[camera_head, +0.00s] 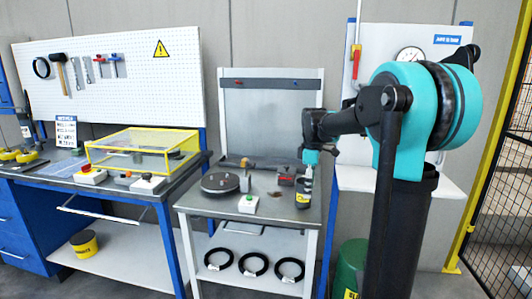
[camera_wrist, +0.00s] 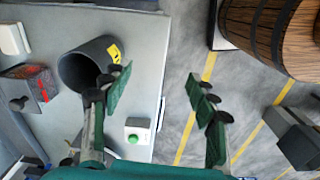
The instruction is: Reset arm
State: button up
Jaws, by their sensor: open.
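My gripper (camera_head: 309,165) hangs over the right side of the middle workbench (camera_head: 275,212) at the end of my teal and black arm. In the wrist view its green-padded fingers (camera_wrist: 160,92) are spread wide, with nothing between them. A dark cylindrical container (camera_head: 303,198) with a yellow label stands just below the gripper. In the wrist view the container (camera_wrist: 82,68) lies left of the fingers, and one finger overlaps its edge. I cannot tell whether they touch.
The workbench bears a round dark turntable (camera_head: 220,183) and a button box (camera_head: 248,204). Black coils (camera_head: 254,264) lie on its lower shelf. A yellow-framed clear case (camera_head: 143,152) stands on the left bench. The wrist view shows a wooden barrel (camera_wrist: 272,32) and open floor at right.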

jog(key=s+d+f+m+t, duration=0.2)
jog(key=s+f+m, duration=0.5)
jog(key=s, duration=0.5)
jog(key=s+d+f+m+t, duration=0.1)
jog(key=s+f+m, duration=0.6)
jog(key=s+f, duration=0.4)
jog(key=shift+s+d+f+m+t, duration=0.15)
jog(key=shift+s+d+m+t, duration=0.2)
jog(key=shift+s, duration=0.85)
jog(key=shift+o, duration=0.6)
